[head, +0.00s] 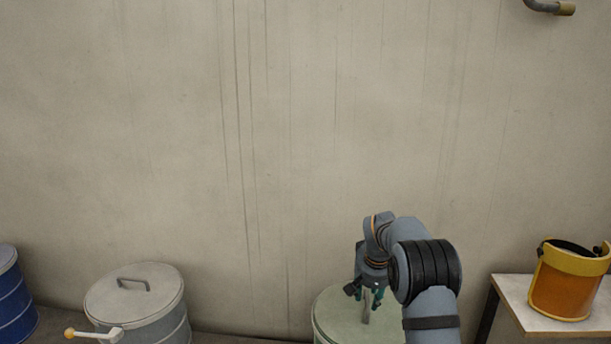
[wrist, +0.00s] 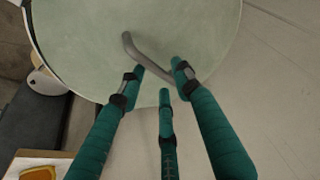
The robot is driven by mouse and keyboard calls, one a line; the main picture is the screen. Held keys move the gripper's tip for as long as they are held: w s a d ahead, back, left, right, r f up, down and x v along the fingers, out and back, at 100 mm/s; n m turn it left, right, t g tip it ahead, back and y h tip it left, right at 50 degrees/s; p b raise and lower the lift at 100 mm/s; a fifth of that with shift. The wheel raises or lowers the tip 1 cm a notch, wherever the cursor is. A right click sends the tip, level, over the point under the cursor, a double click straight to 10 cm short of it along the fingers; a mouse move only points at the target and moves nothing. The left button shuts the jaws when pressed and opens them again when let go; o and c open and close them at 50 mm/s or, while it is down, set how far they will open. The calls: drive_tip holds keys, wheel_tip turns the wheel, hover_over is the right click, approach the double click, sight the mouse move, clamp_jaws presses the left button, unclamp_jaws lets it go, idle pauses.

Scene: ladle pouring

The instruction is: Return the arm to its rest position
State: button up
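My gripper (head: 366,298) points down over a pale green round lid (head: 333,308) on a drum in the head view. Its three teal fingers also show in the wrist view (wrist: 160,74), with their tips spread apart. The lid (wrist: 80,40) fills the upper part of that view. Its grey bar handle (wrist: 148,55) runs behind and between the fingertips. The fingers look open, not closed on the handle; whether any tip touches it I cannot tell. My arm hides the right part of the lid in the head view.
A grey lidded bin (head: 135,295) and a blue drum (head: 14,300) stand at the left. A white-topped table (head: 515,300) at the right bears an orange and yellow bucket-like object (head: 570,283). A plain wall (head: 180,130) stands behind, with open space before it above the drums.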

drive_tip(key=shift+r, duration=0.45)
